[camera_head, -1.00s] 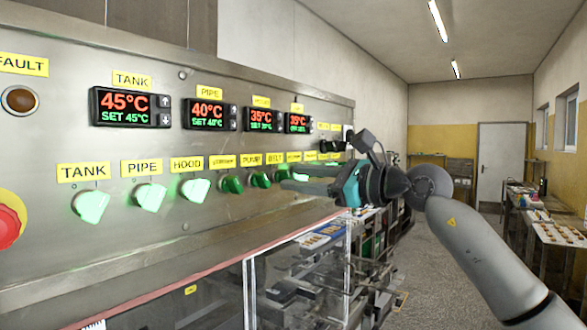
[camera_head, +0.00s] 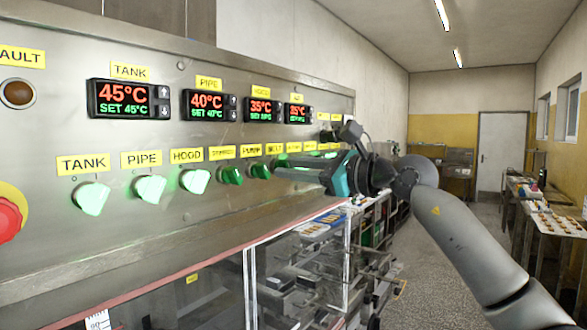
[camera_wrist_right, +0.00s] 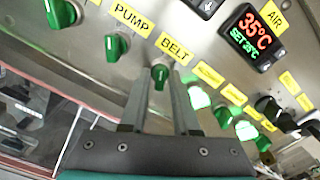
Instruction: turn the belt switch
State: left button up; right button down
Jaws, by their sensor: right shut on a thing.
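The belt switch is a dark green, unlit knob (camera_wrist_right: 160,74) under the yellow BELT label (camera_wrist_right: 174,49) in the right wrist view. Its handle looks about upright along the fingers there. In the head view it is largely hidden by my right gripper (camera_head: 277,175), which reaches in from the right to the panel. My right gripper (camera_wrist_right: 160,82) is shut on the belt knob, one finger on each side. My left gripper is not in view.
The pump knob (camera_head: 260,170) is close on the left, with the stirrer knob (camera_head: 231,174) beyond it. Lit knobs stand close on the other side (camera_wrist_right: 198,98). A clear guard (camera_head: 300,265) lies below the panel. A red emergency button (camera_head: 10,218) is at far left.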

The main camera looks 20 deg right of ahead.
jog(key=shift+m, duration=0.3)
jog(key=m+p, duration=0.5)
jog(key=m, duration=0.6)
jog(key=shift+r, duration=0.1)
dwell(0.3)
jog(key=shift+m, duration=0.3)
dwell(0.3)
jog(key=c, duration=0.9)
grip_release()
jog(key=shift+b+v, duration=3.35)
jog(key=shift+v, duration=4.35)
